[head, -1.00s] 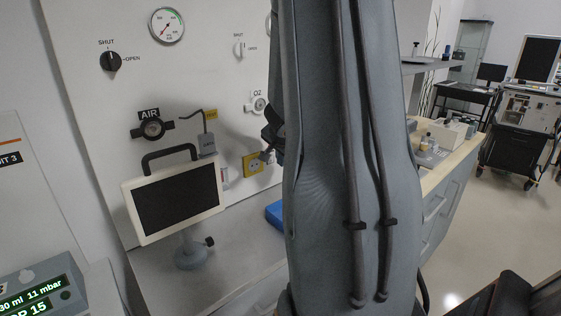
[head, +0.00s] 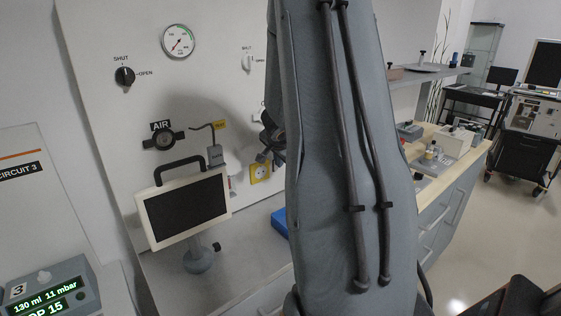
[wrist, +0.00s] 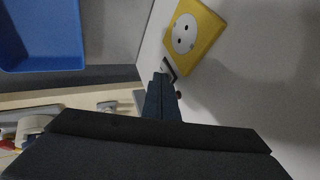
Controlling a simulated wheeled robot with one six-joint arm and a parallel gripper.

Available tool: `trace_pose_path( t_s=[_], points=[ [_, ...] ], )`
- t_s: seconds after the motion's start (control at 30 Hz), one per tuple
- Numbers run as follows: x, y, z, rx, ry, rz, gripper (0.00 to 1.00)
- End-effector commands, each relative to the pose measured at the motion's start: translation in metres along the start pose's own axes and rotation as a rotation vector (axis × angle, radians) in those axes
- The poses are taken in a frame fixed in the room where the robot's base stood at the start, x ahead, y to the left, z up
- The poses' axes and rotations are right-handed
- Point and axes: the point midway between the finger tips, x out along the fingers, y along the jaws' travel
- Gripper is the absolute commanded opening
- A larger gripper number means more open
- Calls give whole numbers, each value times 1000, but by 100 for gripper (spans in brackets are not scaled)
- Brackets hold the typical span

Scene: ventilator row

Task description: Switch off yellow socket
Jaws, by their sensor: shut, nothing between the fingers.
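The yellow socket (head: 261,173) is on the pale wall panel, left of my arm in the head view. In the wrist view the yellow socket (wrist: 207,24) shows at the upper middle, with a white round insert and dark holes. My gripper (wrist: 164,74) is shut and empty, its tips close to the wall near the socket's lower corner in that view. A small dark-and-light part shows at the tips; I cannot tell if it is a switch or if they touch it. In the head view my gripper (head: 264,155) is just above the socket, partly hidden by my arm.
A monitor (head: 185,209) on a stand is left of the socket, with a grey plug unit (head: 215,155) hanging above it. A blue tray (head: 281,222) lies on the counter below; it also shows in the wrist view (wrist: 42,35). A wooden-topped counter (head: 468,157) is at right.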

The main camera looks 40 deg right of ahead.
Motion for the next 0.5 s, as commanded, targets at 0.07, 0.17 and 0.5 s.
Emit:
trace_pose_path(
  t_s=[0.07, 0.17, 0.5],
  points=[
    [0, -1, 0, 1, 0, 0, 0],
    [0, -1, 0, 1, 0, 0, 0],
    [-6, -4, -3, -1, -1, 0, 0]
  ],
)
